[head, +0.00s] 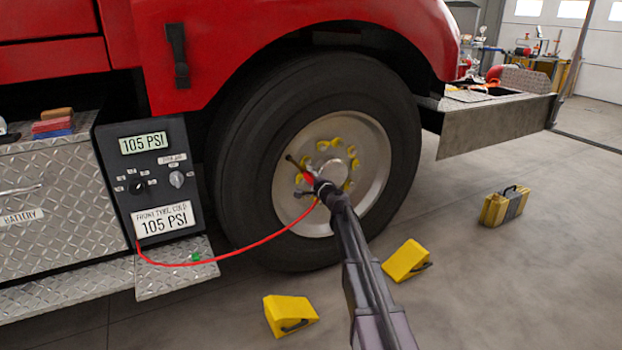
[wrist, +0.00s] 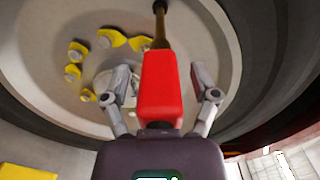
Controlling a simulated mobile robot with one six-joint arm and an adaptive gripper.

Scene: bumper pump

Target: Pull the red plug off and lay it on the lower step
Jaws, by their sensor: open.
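The red plug (head: 308,178) sits at the wheel, on the end of a dark valve stem (wrist: 160,30) in the wrist view. In that view the red plug (wrist: 162,88) stands between the two fingers of my gripper (wrist: 160,78), with gaps on both sides. My gripper (head: 300,176) is open around it. A red hose (head: 258,243) runs from the plug down across the lower step (head: 175,282) to the pump panel (head: 150,205). The lower step is diamond plate, with a small green item (head: 196,257) on it. Both panel displays read 105 PSI.
The big tyre (head: 245,150) and red fender (head: 330,15) surround the wheel. Two yellow chocks (head: 290,312) (head: 405,260) and a yellow case (head: 505,206) stand on the floor. A battery box (head: 45,180) is left of the panel. Yellow nut markers (wrist: 76,50) sit left of the plug.

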